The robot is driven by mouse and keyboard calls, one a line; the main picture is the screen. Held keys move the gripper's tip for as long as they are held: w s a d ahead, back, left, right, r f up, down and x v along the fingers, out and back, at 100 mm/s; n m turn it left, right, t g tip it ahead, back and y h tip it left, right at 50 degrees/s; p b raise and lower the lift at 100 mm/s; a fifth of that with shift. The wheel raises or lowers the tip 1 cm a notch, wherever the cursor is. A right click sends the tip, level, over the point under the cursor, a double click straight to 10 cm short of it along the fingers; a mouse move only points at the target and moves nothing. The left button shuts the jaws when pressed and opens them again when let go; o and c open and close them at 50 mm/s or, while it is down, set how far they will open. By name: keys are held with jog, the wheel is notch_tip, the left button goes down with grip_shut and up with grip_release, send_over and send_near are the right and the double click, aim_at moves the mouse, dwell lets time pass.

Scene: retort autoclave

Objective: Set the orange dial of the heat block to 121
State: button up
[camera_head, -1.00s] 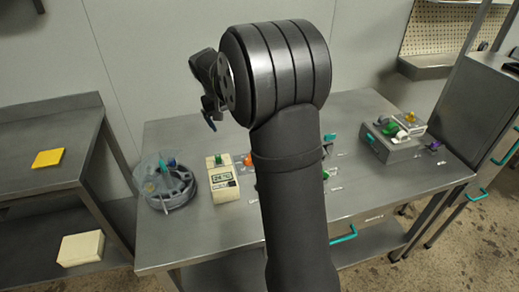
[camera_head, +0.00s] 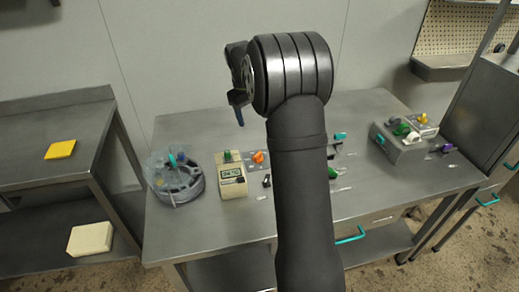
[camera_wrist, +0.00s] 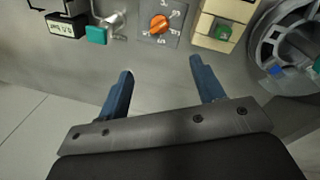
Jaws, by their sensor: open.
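The orange dial (camera_head: 259,157) sits on a grey plate on the table, just right of a cream box with a display. In the wrist view the dial (camera_wrist: 159,24) is at the top centre, with a printed scale around it. The scale's numbers are too small to read surely, so its setting cannot be told. My gripper (camera_head: 239,112) is above the back part of the table, pointing down, partly hidden by my arm. In the wrist view my gripper (camera_wrist: 163,82) is open and empty. Its blue fingers are apart from the dial.
The cream box (camera_head: 233,183) with a green knob and a round clear-walled carousel (camera_head: 175,180) stand left of the dial. In the wrist view a teal knob (camera_wrist: 96,35) is close on the dial's other side. A grey box (camera_head: 402,148) with coloured knobs stands at right.

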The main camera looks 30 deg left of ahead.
aim_at(258, 156)
jog(key=w+f+n, duration=0.1)
jog(key=f, duration=0.5)
jog(key=w+f+n+g, duration=0.1)
jog(key=f, duration=0.6)
jog(key=w+f+n, duration=0.1)
jog(key=f, duration=0.5)
jog(key=shift+w+d+f+n+g, duration=0.2)
jog(key=shift+n+g, duration=0.2)
jog(key=c, duration=1)
